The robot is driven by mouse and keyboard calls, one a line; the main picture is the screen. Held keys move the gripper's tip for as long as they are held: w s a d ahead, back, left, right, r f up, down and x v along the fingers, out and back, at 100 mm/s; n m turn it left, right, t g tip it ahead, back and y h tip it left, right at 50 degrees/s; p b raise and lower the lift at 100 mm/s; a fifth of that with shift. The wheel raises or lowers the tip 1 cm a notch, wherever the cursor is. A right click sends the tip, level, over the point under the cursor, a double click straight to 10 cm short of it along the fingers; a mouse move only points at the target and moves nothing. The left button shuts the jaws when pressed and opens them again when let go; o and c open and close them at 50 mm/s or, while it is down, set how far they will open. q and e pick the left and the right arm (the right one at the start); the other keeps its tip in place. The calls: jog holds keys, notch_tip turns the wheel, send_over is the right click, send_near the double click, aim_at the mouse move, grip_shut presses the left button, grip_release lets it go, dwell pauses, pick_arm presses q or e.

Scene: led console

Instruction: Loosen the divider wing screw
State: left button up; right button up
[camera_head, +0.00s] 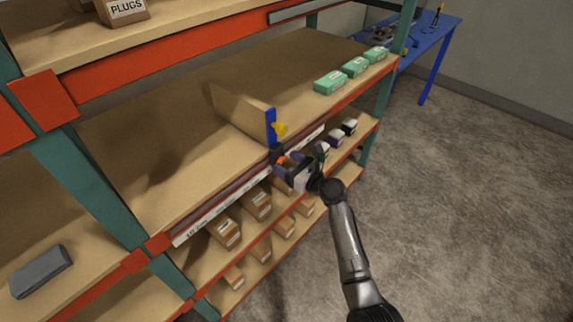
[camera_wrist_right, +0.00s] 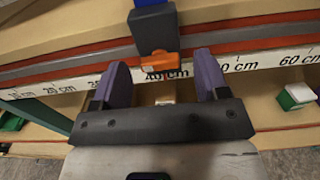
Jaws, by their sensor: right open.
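The tan divider board (camera_head: 240,110) stands on the middle shelf with a blue bracket (camera_head: 271,124) at its front end. In the head view my right gripper (camera_head: 286,168) is at the shelf front, partly hiding the screw. My left gripper is out of view.
A white ruler strip (camera_wrist_right: 80,85) runs along the shelf front. Green boxes (camera_head: 330,82) stand at the shelf's right end. Cardboard boxes (camera_head: 224,230) fill the shelf below. A grey case (camera_head: 41,270) lies at left. Open floor (camera_head: 470,200) is on the right.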

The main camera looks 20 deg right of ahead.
jog(key=shift+w+a, duration=0.2)
jog(key=shift+w, duration=0.1)
jog(key=shift+c, duration=0.5)
jog(key=c, duration=0.8)
jog(key=shift+c, duration=0.2)
